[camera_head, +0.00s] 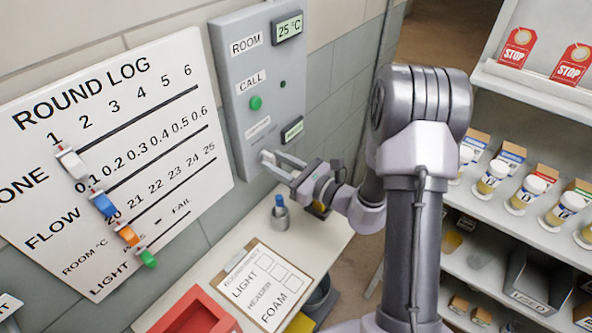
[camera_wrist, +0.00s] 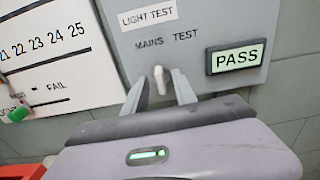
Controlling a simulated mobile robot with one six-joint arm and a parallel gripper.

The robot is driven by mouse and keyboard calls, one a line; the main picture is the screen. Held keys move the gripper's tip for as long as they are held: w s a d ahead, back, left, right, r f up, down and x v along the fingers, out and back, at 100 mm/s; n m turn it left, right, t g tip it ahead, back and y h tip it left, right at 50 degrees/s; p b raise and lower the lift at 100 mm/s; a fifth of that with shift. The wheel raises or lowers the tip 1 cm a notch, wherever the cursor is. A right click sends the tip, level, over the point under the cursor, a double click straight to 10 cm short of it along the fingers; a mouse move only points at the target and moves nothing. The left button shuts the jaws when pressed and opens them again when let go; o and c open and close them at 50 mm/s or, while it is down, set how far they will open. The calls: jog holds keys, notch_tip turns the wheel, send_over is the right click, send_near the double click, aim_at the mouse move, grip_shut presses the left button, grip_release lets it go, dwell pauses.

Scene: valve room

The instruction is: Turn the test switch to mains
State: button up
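The test switch (camera_wrist: 159,80) is a small pale lever on the grey wall panel (camera_wrist: 205,25), under the words MAINS on the left and TEST on the right. Its exact lean is hard to tell. A green display (camera_wrist: 237,58) to its right reads PASS. My gripper (camera_wrist: 160,93) is open, with one finger on each side of the lever and a small gap visible on both sides. In the head view my gripper (camera_head: 281,169) reaches the panel's lower edge, where the pale switch (camera_head: 267,157) shows at the fingertips.
The ROUND LOG board (camera_head: 120,160) with coloured sliders hangs left of the panel. Below are a clipboard (camera_head: 266,287), a red tray (camera_head: 190,312) and a small bottle (camera_head: 280,214) on the bench. Shelves (camera_head: 530,225) with jars and boxes stand on the right.

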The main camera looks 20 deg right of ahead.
jog(key=p+v, duration=0.1)
jog(key=v, duration=1.5)
jog(key=shift+s+d+p, duration=0.2)
jog(key=shift+s+p, duration=0.05)
jog(key=shift+p, duration=0.1)
jog(key=s+a+r+n+g+y, duration=0.1)
jog(key=s+a+r+n+g, duration=0.15)
jog(key=a+n+g, duration=0.2)
jog(key=s+a+r+n+g+y+b, duration=0.1)
jog(key=s+a+n+g, duration=0.25)
jog(key=a, duration=0.25)
jog(key=s+a+r+n+g+y, duration=0.1)
jog(key=s+a+r+n+g, duration=0.1)
jog(key=a+n+g, duration=0.25)
jog(key=s+a+n+g+h, duration=0.2)
jog(key=s+n+h, duration=0.4)
jog(key=n, duration=0.1)
jog(key=d+r+n+t+h+b, duration=0.1)
jog(key=d+r+n+t+h, duration=0.2)
jog(key=r+n+t+h, duration=0.2)
jog(key=shift+s+r, duration=0.25)
jog(key=shift+r, duration=0.15)
